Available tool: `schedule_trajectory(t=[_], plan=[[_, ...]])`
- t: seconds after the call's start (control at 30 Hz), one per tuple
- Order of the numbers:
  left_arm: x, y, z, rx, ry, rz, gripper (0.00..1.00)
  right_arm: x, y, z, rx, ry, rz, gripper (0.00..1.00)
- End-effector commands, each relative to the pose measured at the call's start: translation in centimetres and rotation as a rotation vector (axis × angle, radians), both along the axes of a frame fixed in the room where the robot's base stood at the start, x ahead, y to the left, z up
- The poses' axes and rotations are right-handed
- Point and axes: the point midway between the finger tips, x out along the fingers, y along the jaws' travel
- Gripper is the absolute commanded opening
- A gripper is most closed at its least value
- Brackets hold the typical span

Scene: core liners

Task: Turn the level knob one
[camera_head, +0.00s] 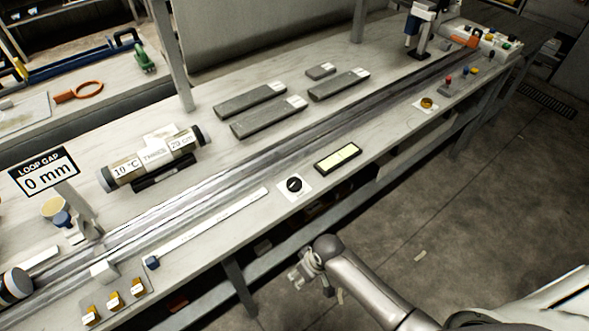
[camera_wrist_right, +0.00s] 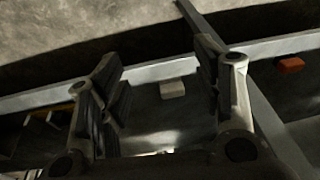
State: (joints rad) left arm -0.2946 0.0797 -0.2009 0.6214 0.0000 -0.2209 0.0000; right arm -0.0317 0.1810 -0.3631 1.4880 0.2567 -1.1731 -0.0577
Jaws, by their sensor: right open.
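A black round knob (camera_head: 295,185) sits on a small white square plate near the front edge of the long bench, in the head view. A dark-framed level vial (camera_head: 338,158) with a pale yellow-green window lies just right of it. My right gripper (camera_head: 312,277) is in front of the bench, below and apart from the knob. In the right wrist view its two fingers (camera_wrist_right: 165,100) are spread with nothing between them. The knob does not show in that view. My left gripper is not in view.
A metal rail (camera_head: 240,167) runs along the bench behind the knob. A white ruler strip (camera_head: 212,226) lies to its left. A labelled core tube (camera_head: 150,160), a "LOOP GAP 0 mm" sign (camera_head: 45,172) and several grey core slabs (camera_head: 250,101) stand farther back. Open floor (camera_head: 470,190) lies right.

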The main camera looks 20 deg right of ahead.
Motion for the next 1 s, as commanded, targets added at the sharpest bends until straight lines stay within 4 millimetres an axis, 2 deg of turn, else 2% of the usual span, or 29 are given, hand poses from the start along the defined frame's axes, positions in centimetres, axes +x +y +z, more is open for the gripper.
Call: schedule_trajectory(t=[0.03, 0.1, 0.2, 0.3, 0.47, 0.63, 0.8, 1.0], plan=[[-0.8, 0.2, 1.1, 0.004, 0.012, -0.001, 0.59, 1.2, 0.8, 3.8, 0.010, -0.014, 0.032, 0.59], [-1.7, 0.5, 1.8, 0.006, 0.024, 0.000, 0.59, 2.1, 1.9, 7.9, 0.019, -0.019, 0.081, 0.59], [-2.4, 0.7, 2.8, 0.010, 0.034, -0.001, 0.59, 3.1, 3.3, 13.6, 0.024, -0.024, 0.162, 0.59], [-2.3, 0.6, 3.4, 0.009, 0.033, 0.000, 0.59, 4.0, 4.3, 18.0, 0.013, -0.018, 0.254, 0.59], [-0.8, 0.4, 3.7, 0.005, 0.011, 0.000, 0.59, 6.2, 4.5, 20.9, -0.022, 0.009, 0.353, 0.59], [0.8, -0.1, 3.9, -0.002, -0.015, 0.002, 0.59, 10.1, 3.4, 22.9, -0.079, 0.051, 0.416, 0.59], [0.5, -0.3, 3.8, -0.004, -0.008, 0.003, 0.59, 14.7, 0.8, 25.6, -0.142, 0.100, 0.432, 0.59], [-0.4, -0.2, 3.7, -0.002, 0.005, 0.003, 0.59, 18.1, -1.9, 28.8, -0.184, 0.134, 0.416, 0.59]])
